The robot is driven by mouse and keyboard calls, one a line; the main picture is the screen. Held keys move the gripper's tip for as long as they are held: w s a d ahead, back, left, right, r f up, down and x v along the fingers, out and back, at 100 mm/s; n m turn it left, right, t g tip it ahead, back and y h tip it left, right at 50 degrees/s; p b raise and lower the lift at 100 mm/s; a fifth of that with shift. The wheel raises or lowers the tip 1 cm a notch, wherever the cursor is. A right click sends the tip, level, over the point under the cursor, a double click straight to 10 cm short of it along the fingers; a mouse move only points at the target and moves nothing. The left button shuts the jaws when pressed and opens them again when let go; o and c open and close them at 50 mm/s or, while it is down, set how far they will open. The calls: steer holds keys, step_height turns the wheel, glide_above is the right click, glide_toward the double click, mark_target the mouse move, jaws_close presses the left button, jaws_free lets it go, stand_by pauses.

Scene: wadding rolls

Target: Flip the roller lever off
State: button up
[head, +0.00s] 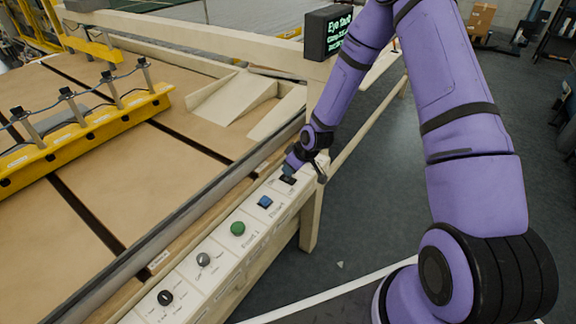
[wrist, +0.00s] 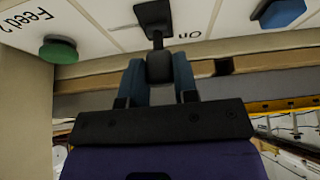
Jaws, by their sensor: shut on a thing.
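The roller lever is a black switch with a square base (wrist: 153,13), a thin stem and a dark rounded knob (wrist: 159,67). The word "On" shows beside its stem in the wrist view. My gripper (wrist: 159,72) has its two teal fingers shut on the knob, one on each side. In the head view my gripper (head: 289,170) is down at the far end of the white control panel (head: 222,252). The dark lever base (head: 288,180) shows just below the fingers, and the rest of the lever is hidden.
A blue button (head: 265,202), a green button (head: 237,228) and dark knobs (head: 204,259) line the panel. A green button (wrist: 59,51) labelled "Feed 2" sits on the lever's other side. A dark screen (head: 329,32) stands behind. Open floor lies to the right.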

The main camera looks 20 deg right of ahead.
steer(key=shift+s+d+f+t+y, duration=0.2)
steer(key=shift+s+d+t+y, duration=0.2)
steer(key=shift+t+y, duration=0.3)
steer(key=shift+s, duration=0.1)
steer(key=o, duration=0.9)
steer(key=v, duration=1)
steer(key=shift+s+d+r, duration=0.1)
steer(key=shift+s+r, duration=0.15)
